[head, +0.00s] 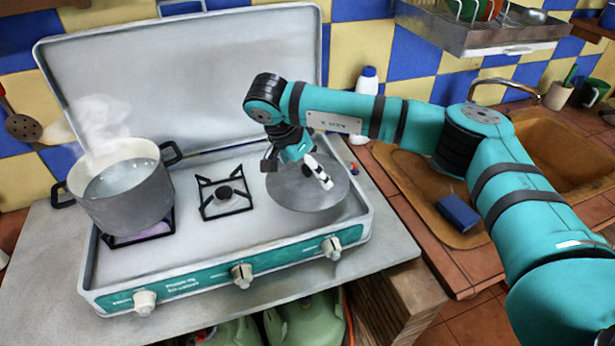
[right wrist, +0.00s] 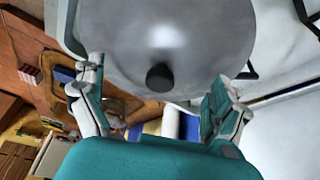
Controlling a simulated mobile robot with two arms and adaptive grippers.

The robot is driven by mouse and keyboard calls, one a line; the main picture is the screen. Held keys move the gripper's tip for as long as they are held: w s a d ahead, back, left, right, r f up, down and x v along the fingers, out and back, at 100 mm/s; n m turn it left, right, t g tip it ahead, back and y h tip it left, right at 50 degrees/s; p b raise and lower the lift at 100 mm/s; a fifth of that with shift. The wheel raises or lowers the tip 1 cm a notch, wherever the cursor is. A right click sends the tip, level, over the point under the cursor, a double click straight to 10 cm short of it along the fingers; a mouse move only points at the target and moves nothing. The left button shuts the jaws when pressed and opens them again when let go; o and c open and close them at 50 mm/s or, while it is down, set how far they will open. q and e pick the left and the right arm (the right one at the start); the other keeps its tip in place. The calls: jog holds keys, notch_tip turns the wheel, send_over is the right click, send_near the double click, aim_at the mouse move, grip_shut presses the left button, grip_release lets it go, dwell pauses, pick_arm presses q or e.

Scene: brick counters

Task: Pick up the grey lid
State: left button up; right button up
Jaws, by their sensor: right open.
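The round grey lid (head: 305,200) lies flat over the right-hand part of the stove (head: 225,252). In the right wrist view the lid (right wrist: 165,35) fills the top middle, with its round black knob (right wrist: 159,77) facing me. My right gripper (head: 297,170) is over the lid in the head view and hides part of it, including the knob. Its fingers are open and empty, with one on each side of the knob in the right wrist view. I cannot tell the exact gap to the knob. My left gripper is not in view.
A steaming pot (head: 128,192) stands on the left burner. The middle burner (head: 225,195) is bare. The stove's raised cover (head: 190,75) stands behind. A white bottle (head: 366,84) is behind my right arm. A sink (head: 560,150) and blue sponge (head: 458,213) are at right.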

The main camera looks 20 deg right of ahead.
jog(key=c, duration=1.4)
jog(key=shift+s, duration=0.2)
grip_shut()
jog(key=shift+f, duration=0.15)
